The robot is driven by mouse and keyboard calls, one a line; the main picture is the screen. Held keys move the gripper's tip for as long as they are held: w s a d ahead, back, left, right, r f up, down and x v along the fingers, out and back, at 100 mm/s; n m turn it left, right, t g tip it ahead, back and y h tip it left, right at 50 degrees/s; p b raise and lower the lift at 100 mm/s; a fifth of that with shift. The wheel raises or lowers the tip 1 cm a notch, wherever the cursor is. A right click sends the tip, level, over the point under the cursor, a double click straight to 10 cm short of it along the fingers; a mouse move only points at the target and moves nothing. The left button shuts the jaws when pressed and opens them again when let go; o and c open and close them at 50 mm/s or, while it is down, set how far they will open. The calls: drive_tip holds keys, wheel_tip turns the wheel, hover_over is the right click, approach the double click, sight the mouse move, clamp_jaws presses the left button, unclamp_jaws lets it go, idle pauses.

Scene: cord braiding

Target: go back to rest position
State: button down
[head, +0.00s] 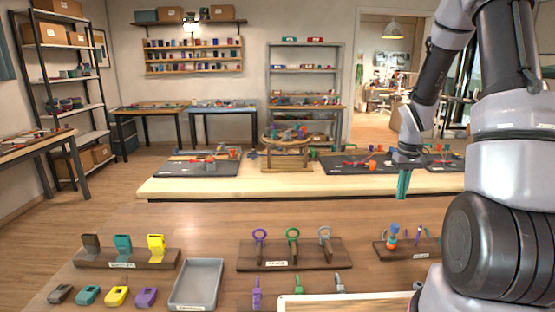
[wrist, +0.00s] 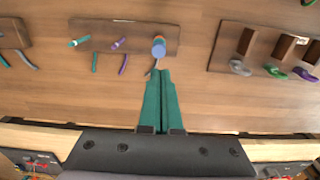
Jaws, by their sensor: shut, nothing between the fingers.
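My gripper (head: 403,186) hangs with its teal fingers pointing down, in front of the pale back bench in the head view. In the wrist view the two teal fingers of my gripper (wrist: 163,78) lie side by side, shut, with nothing held. A small wooden board (head: 405,250) with a blue and orange piece (head: 393,237) and a purple piece stands on the brown table below. In the wrist view this board (wrist: 135,36) carries the blue and orange piece (wrist: 158,48), just beyond the fingertips in the picture. Whether they touch cannot be told.
A rack with purple, green and grey rings (head: 293,255) stands mid-table. A grey tray (head: 196,285) and a rack of coloured clips (head: 127,257) are at left, with several loose clips in front. The pale bench (head: 300,183) lies behind.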

drive_tip(key=s+a+r+m+t, duration=0.15)
drive_tip(key=s+a+r, duration=0.25)
drive_tip(key=r, duration=0.6)
drive_tip(key=s+a+r+m+t, duration=0.1)
drive_tip(key=s+a+r+t, duration=0.15)
drive_tip(key=r, duration=0.75)
drive_tip(key=s+a+r+m+t+y, duration=0.1)
drive_tip(key=s+a+r, duration=0.2)
drive_tip(key=s, duration=0.3)
drive_tip(key=s+a+r+m+t+y, duration=0.1)
drive_tip(key=s+a+r+t, duration=0.1)
drive_tip(key=s+r, duration=0.4)
drive_tip(key=shift+s+a+r, duration=0.15)
drive_tip(key=shift+s+a, duration=0.45)
drive_tip(key=shift+a, duration=0.2)
